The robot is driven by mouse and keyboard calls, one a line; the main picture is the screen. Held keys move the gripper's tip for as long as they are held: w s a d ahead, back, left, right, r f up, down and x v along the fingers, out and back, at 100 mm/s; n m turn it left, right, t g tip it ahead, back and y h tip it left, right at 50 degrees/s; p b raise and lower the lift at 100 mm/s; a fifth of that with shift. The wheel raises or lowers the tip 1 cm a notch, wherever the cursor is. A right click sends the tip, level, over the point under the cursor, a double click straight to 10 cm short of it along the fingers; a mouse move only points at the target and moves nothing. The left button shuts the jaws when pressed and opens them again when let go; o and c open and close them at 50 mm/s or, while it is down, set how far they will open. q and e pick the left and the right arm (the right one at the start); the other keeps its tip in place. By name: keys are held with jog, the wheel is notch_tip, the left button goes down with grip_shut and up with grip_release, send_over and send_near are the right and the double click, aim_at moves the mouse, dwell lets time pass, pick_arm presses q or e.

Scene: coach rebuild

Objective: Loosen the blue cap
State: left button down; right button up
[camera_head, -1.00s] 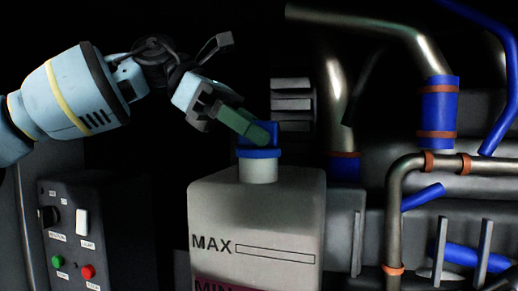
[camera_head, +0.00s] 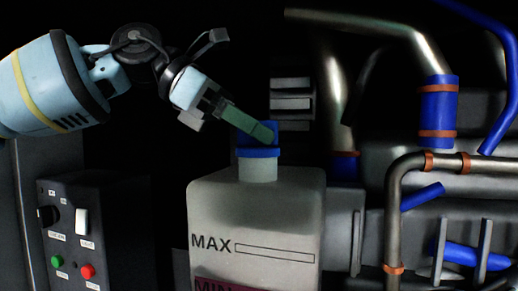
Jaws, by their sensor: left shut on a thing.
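The blue cap (camera_head: 258,152) sits on the neck of a translucent white tank (camera_head: 256,215) marked MAX. The cap has an upright blue grip on top. My left gripper (camera_head: 262,133) comes in from the upper left, tilted down to the right. Its green finger lies across the cap's upright grip, and it is shut on that grip. The other finger is mostly hidden behind the near one and the cap. My right gripper is not in view.
A dark control box (camera_head: 100,232) with a green button, a red button and switches stands at the lower left. Metal pipes (camera_head: 395,200) with blue hoses (camera_head: 438,112) and orange clamps fill the right side. A ribbed grey part (camera_head: 292,97) stands behind the cap.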

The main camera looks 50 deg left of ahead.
pick_arm(q)
jog(key=n+t+y, duration=0.2)
jog(key=n, duration=0.1)
jog(key=shift+y+b, duration=0.3)
jog(key=shift+b, duration=0.05)
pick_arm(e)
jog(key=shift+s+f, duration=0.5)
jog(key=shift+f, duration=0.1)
pick_arm(q)
jog(key=shift+d+f+n+t+y+b, duration=0.1)
jog(key=shift+n+t+y+b, duration=0.35)
jog(key=shift+n+y, duration=0.5)
jog(key=shift+d+n+t+y+b, duration=0.1)
jog(key=shift+n+t+y+b, duration=0.15)
jog(key=shift+n+y+b, duration=0.45)
jog(key=shift+n+y, duration=0.85)
jog(key=shift+n, duration=0.3)
jog(key=shift+n+y, duration=0.3)
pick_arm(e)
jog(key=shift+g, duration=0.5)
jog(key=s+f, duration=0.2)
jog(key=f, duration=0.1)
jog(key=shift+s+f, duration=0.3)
